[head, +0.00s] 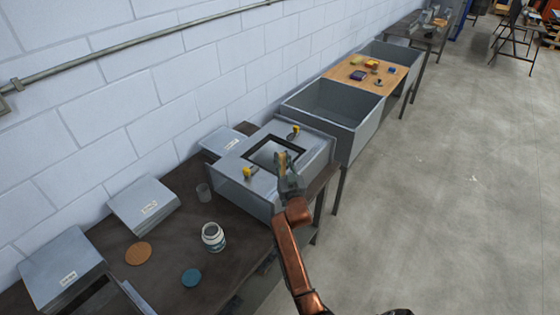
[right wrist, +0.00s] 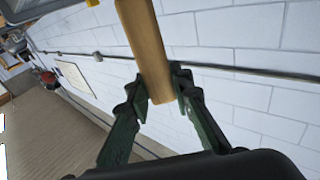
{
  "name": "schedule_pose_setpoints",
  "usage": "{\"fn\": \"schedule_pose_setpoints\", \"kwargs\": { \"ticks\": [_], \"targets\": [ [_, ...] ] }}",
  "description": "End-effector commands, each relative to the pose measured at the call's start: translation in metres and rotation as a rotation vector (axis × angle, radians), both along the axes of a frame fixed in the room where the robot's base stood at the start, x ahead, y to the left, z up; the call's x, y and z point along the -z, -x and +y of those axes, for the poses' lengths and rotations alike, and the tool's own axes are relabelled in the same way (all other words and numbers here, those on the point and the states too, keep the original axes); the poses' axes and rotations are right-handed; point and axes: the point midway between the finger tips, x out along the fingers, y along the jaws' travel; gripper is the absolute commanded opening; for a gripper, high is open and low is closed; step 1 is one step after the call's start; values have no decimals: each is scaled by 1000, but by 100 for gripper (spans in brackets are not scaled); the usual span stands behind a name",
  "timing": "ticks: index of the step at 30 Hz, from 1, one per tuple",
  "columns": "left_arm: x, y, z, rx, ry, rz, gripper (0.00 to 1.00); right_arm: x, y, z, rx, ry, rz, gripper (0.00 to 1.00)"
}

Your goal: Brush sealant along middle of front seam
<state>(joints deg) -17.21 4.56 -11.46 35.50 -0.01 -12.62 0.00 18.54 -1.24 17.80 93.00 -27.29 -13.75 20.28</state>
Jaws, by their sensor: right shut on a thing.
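A grey sheet-metal duct (head: 235,188) lies on the dark workbench, with a dark-framed square opening (head: 252,157) on top. My right gripper (head: 285,168) is over the duct's top beside this opening. It is shut on the wooden handle of the brush, whose yellowish part shows between the fingers (head: 283,157). In the right wrist view the pale brown handle (right wrist: 145,42) stands between the two green fingers. The bristles are not clearly visible, and I cannot tell whether they touch the duct. A white open jar (head: 213,240) stands on the bench. My left gripper is out of view.
Two yellow clamps (head: 248,172) (head: 294,132) sit on the duct's top. An open grey bin (head: 345,128) stands beyond the duct.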

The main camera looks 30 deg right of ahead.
Motion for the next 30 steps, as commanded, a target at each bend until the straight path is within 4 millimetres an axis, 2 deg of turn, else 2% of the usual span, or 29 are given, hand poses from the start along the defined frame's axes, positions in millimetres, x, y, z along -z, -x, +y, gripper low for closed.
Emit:
{"fn": "schedule_pose_setpoints", "kwargs": {
  "ticks": [6,19,30],
  "targets": [
    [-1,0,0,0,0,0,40,0,-4,-11,0,0,0,0],
    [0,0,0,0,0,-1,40,0,-6,-15,0,0,0,0],
    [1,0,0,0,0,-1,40,1,-15,-36,1,1,0,0]
  ]
}}
